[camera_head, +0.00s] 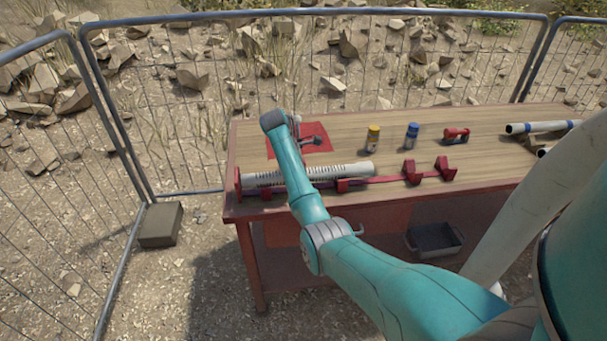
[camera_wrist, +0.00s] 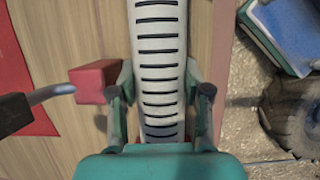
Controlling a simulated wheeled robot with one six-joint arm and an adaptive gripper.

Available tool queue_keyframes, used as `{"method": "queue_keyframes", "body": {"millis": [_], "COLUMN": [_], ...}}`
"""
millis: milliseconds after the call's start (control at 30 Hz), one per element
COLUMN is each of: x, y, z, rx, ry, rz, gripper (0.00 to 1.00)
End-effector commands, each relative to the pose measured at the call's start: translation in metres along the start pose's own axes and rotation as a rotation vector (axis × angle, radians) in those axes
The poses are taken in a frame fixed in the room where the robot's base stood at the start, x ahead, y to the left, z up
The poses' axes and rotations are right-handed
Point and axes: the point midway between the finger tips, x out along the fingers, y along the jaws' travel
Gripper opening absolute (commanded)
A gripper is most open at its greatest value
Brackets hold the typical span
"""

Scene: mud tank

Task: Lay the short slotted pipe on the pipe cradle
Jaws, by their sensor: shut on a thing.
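The short slotted pipe (camera_head: 345,169), white with dark slots, lies level along the near left of the table in the head view. In the wrist view the slotted pipe (camera_wrist: 158,50) runs between the fingers of my gripper (camera_wrist: 160,85), which is shut on it. The red pipe cradle (camera_head: 385,180) is a long bar with upright blocks along the table's front edge. The pipe is close to its left part; I cannot tell whether it rests in it. My arm hides the gripper and the pipe's middle in the head view.
A red mat (camera_head: 313,131) with a dark tool lies behind the pipe. A yellow-capped bottle (camera_head: 373,138), a blue-capped bottle (camera_head: 412,135) and a red object (camera_head: 456,135) stand farther right. White pipes (camera_head: 541,127) lie at the right end. A fence surrounds the table.

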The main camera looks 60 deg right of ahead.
Motion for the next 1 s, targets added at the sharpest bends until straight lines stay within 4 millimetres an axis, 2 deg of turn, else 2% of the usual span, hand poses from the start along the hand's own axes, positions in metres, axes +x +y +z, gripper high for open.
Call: {"method": "queue_keyframes", "body": {"millis": [167,200,267,300,633,833,1000], "x": [-0.001,-0.001,-0.001,-0.001,-0.004,-0.032,-0.045], "y": [0.000,0.000,0.000,0.000,0.001,0.001,0.000], "z": [0.000,0.000,0.000,0.000,0.000,0.000,-0.035], "rx": [0.000,0.000,0.000,0.000,-0.001,0.000,-0.003], "ry": [0.000,0.000,0.000,0.000,0.001,0.001,0.000], "rz": [0.001,0.001,0.001,0.001,0.002,0.005,0.001], "gripper": [0.00,0.58,0.73,0.77,0.77,0.77,0.77]}}
